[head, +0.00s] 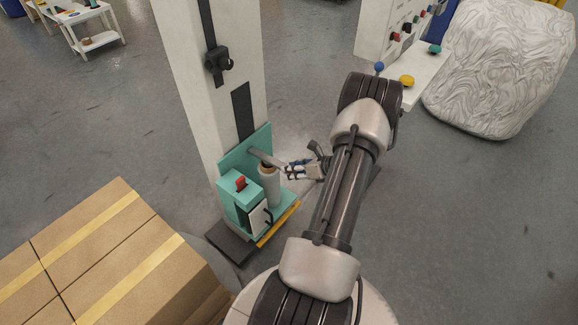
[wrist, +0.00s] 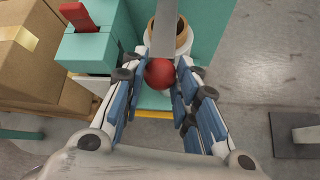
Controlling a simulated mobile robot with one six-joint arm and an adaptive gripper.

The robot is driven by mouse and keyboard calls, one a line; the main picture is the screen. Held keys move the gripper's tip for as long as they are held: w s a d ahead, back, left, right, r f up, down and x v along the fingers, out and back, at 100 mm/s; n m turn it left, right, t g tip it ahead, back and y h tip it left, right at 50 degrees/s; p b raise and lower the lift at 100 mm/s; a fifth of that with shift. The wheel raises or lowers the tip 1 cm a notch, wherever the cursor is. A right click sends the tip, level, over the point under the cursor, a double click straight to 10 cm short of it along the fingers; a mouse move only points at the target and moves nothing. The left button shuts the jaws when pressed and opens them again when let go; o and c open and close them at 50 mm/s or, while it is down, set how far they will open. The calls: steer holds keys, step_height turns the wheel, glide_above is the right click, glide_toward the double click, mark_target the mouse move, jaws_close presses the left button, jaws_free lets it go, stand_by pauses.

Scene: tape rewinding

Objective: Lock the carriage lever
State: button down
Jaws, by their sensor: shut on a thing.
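The carriage lever is a flat grey bar (head: 266,158) at the top of the teal carriage (head: 231,197) on the white column. In the wrist view the grey bar (wrist: 164,28) runs down to a red ball knob (wrist: 160,74). My gripper (wrist: 158,76) has its blue-and-white fingers on both sides of this knob and is shut on it. In the head view my gripper (head: 291,168) reaches the lever's end from the right, and its fingers hide the knob. The bar lies above an upright film roll (head: 269,188).
A red switch (head: 241,183) sits on the teal box left of the roll. Taped cardboard boxes (head: 95,262) stand at the lower left. A white wrapped load (head: 502,70) and a control panel with buttons (head: 400,30) are at the upper right. Floor right of the carriage is mostly clear.

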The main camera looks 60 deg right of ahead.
steer(key=shift+s+a+f+t, duration=0.15)
steer(key=shift+f+t, duration=0.3)
steer(key=shift+f, duration=0.55)
steer(key=shift+s+a+f+t, duration=0.1)
steer(key=shift+f+t, duration=0.35)
steer(key=shift+f, duration=0.5)
steer(key=c, duration=1.5)
jaws_free()
steer(key=shift+d+f, duration=0.1)
steer(key=shift+d, duration=0.15)
steer(key=shift+o, duration=1.4)
steer(key=shift+w, duration=0.1)
steer(key=shift+r, duration=0.25)
steer(key=v, duration=1.2)
